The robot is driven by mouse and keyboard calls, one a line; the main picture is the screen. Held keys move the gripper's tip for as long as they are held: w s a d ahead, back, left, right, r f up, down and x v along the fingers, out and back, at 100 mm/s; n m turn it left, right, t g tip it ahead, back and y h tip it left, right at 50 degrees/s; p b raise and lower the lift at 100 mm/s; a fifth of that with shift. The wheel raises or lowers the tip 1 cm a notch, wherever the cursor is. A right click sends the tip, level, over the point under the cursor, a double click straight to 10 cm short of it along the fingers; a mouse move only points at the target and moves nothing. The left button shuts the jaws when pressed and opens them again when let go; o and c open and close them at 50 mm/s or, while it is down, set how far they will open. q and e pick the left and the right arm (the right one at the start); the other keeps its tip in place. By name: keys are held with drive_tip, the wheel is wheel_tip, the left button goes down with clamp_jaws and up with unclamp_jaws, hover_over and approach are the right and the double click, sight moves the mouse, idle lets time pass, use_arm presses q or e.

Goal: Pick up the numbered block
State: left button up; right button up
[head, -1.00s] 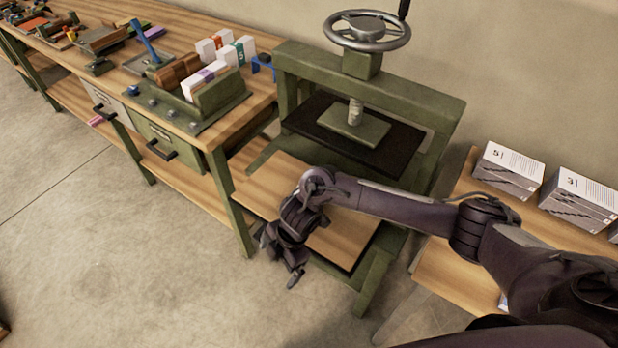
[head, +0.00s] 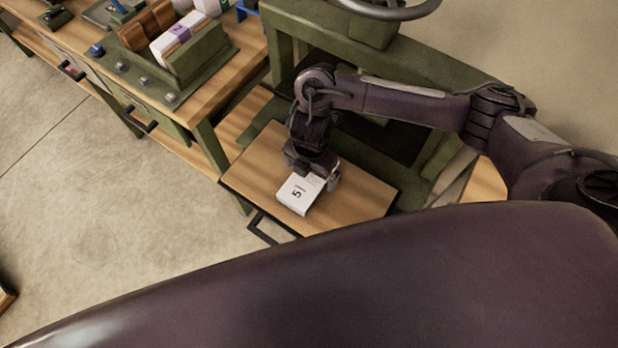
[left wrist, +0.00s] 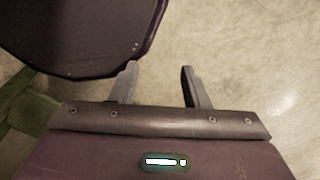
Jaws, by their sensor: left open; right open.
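A white block (head: 298,195) marked 5 lies on the wooden board (head: 365,190) at the front of the green press. My right gripper (head: 314,178) points down over the back end of this block and covers part of it. It is open; whether its fingers touch the block cannot be told. My left gripper (left wrist: 157,85) shows in the left wrist view, open and empty with two grey fingers apart above bare floor.
The green press frame (head: 440,85) stands behind the board. A workbench at upper left carries a green holder (head: 200,60) with a white block with a purple band (head: 176,36) in it.

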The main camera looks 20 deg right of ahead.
sight(309, 177)
wheel_tip(309, 177, down, 4)
drive_tip(key=shift+a+r+b, duration=0.15)
drive_tip(key=shift+r+b, duration=0.1)
drive_tip(key=shift+b, duration=0.4)
drive_tip(key=shift+w+f, duration=0.25)
drive_tip(key=shift+f, duration=0.25)
drive_tip(key=c, duration=1.2)
use_arm(q)
drive_tip(key=shift+w+f, duration=0.65)
drive_tip(key=shift+f, duration=0.3)
use_arm(e)
drive_tip(key=shift+r, duration=0.15)
